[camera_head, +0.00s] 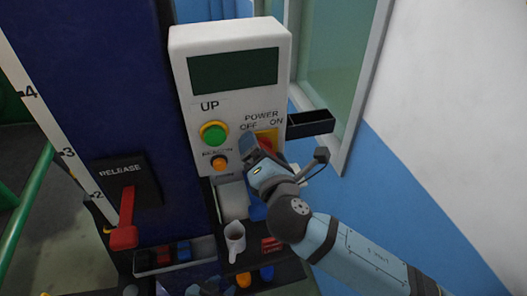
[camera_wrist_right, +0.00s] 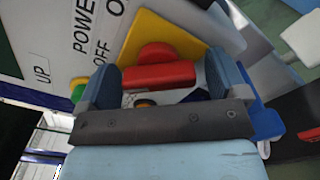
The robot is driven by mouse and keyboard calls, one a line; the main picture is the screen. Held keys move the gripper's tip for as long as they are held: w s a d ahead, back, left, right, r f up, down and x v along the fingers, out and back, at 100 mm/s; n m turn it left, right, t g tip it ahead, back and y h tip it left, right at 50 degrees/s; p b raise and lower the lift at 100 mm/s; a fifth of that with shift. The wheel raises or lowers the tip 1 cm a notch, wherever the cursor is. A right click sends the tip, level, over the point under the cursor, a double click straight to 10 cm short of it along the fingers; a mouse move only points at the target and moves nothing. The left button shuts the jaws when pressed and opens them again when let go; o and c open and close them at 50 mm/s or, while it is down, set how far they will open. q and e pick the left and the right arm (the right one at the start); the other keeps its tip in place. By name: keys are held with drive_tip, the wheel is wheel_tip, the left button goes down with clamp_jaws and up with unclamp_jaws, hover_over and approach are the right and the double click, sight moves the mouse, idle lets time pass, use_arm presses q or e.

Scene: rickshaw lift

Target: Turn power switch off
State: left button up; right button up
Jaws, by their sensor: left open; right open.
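The power switch is a red rotary knob (camera_head: 266,144) on a yellow plate (camera_head: 271,133), low on the right of a white control box (camera_head: 183,50), below the POWER OFF and ON labels. My right gripper (camera_head: 256,150) is at the switch and partly covers it. In the right wrist view the red switch handle (camera_wrist_right: 158,76) lies between the two open fingers of the right gripper (camera_wrist_right: 163,80); no firm contact shows. What seems to be my left gripper (camera_head: 208,288) is at the bottom edge, mostly cut off.
The box also has a green UP button (camera_head: 214,134) and an orange beacon button (camera_head: 219,163). A red release lever (camera_head: 126,215) is at the left. A black tray (camera_head: 311,123) juts out at the right.

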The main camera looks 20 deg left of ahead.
drive_tip(key=v, duration=0.7)
drive_tip(key=shift+s+d, duration=0.15)
drive_tip(key=shift+s, duration=0.05)
idle(0.3)
